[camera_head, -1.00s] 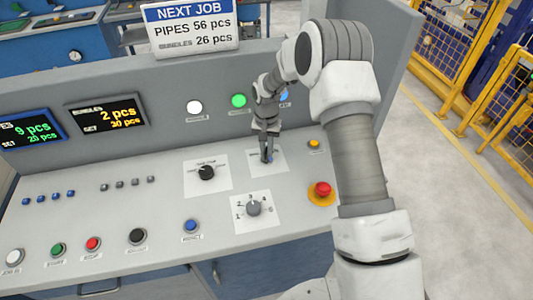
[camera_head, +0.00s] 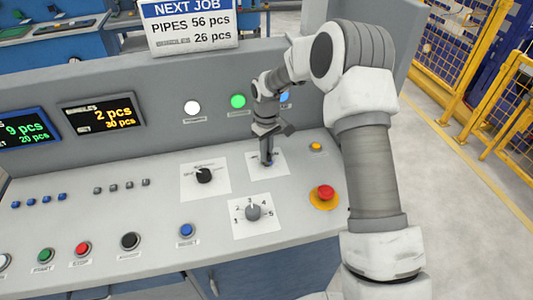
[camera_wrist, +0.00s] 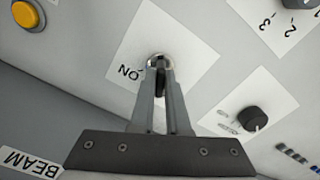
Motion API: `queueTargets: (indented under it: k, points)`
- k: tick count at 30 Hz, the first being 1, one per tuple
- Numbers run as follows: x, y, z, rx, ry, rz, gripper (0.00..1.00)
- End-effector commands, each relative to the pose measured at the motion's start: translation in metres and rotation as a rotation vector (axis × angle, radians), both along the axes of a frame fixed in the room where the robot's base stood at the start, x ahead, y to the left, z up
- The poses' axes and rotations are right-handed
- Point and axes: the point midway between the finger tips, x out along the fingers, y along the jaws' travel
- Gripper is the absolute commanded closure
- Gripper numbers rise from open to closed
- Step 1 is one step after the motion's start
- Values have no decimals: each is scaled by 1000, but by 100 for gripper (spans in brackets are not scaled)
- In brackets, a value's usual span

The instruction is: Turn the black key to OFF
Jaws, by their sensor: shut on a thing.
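The black key (camera_wrist: 160,84) sits in a round silver lock on a white label plate (camera_wrist: 196,62) in the wrist view. The label shows "ON" beside the lock; the rest of it is hidden behind my fingers. My gripper (camera_wrist: 160,72) is shut on the key, with one finger on each side. In the head view my gripper (camera_head: 267,160) reaches down to the same plate (camera_head: 282,158), and the key itself is hidden there.
A black rotary knob (camera_head: 204,176) is left of the key plate. A grey numbered selector (camera_head: 253,212) is in front. A red emergency button (camera_head: 325,192) and a yellow button (camera_head: 316,147) are to the right. An upright panel with lamps (camera_head: 238,101) stands behind.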

Motion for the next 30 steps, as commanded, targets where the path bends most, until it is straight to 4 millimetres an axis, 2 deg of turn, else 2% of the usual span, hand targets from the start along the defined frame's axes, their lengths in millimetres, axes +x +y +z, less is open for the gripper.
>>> queueTargets:
  k: [12,30]
  points:
    - [0,0,0,1,-1,248,100]
    - [0,0,1,0,-1,310,100]
